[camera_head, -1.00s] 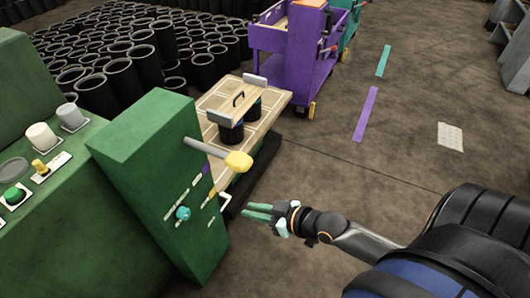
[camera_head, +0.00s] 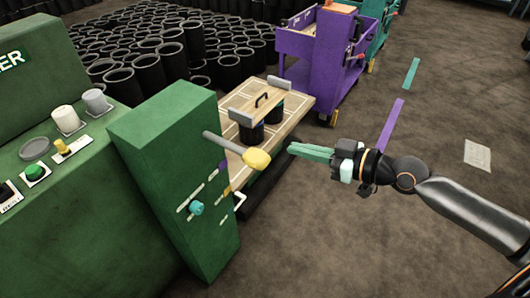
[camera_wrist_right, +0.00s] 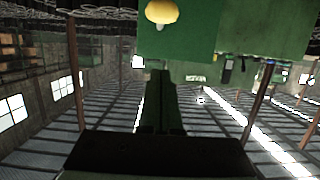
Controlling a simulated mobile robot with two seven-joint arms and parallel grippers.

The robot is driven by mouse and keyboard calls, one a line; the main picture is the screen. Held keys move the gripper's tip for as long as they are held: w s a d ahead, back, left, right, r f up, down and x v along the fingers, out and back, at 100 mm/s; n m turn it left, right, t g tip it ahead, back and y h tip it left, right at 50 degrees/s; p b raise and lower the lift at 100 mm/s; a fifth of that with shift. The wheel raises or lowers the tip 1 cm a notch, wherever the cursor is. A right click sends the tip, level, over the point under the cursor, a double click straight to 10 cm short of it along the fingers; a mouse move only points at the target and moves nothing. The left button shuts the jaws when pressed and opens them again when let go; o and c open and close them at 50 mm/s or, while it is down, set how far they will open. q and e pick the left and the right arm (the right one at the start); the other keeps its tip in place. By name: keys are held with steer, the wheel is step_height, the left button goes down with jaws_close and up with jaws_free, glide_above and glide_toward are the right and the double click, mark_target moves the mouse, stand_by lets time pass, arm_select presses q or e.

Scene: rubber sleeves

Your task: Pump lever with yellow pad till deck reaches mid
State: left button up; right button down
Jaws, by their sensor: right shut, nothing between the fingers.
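The lever (camera_head: 226,143) is a grey rod sticking out of the green column (camera_head: 165,150), with a yellow pad (camera_head: 257,159) at its end. The pad also shows at the top of the right wrist view (camera_wrist_right: 162,12). In the right wrist view the fingers (camera_wrist_right: 162,95) point toward the green column. My left gripper is out of view.
A green machine (camera_head: 60,190) with buttons and knobs stands at the left. A purple cart (camera_head: 325,70) stands behind the deck. Many black sleeves (camera_head: 150,60) crowd the back left. The floor on the right is open, with purple and teal strips.

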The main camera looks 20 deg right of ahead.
steer(key=p, duration=0.2)
glide_above(263, 159)
step_height(263, 159, down, 2)
steer(key=shift+s+d+f, duration=0.1)
steer(key=shift+s+d, duration=0.05)
steer(key=shift+f+b, duration=0.4)
steer(key=shift+f, duration=1.8)
